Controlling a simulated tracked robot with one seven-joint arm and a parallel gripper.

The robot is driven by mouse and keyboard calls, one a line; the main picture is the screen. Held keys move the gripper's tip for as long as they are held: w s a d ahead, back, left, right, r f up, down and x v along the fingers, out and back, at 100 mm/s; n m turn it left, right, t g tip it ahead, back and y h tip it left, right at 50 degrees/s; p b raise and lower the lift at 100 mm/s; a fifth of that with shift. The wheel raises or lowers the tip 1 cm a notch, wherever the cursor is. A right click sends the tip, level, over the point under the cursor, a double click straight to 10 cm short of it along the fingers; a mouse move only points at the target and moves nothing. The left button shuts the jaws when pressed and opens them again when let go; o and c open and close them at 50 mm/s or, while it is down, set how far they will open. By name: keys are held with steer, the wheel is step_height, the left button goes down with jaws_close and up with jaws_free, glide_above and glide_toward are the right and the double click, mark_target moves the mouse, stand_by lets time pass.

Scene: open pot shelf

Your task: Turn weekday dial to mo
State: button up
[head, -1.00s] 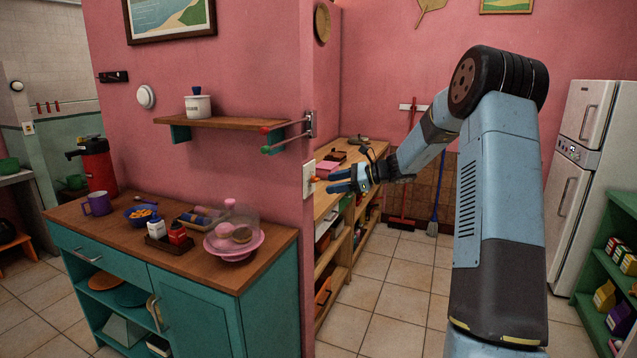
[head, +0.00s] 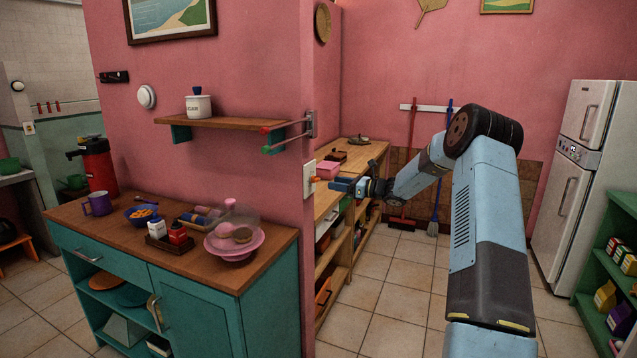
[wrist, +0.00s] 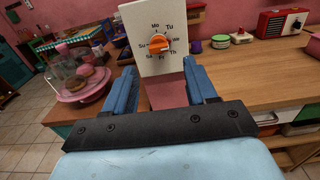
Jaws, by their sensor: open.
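The weekday dial is a white plate (head: 309,180) on the end of the pink wall, with an orange knob (head: 316,179) sticking out. In the wrist view the plate (wrist: 150,66) carries day letters in a ring around the orange knob (wrist: 158,43). Mo is at the top, Su at the left. In the head view my gripper (head: 338,185) is just right of the knob.
A wooden counter (head: 368,152) with shelves runs behind the wall end. A teal cabinet (head: 200,310) with a pink cake stand (head: 234,246) is on the left. A wall rack with rods (head: 290,138) juts out above the dial.

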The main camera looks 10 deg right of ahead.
mark_target(315, 180)
steer(key=x, duration=0.7)
steer(key=shift+w+a, duration=0.2)
steer(key=shift+a, duration=0.05)
steer(key=shift+c, duration=0.2)
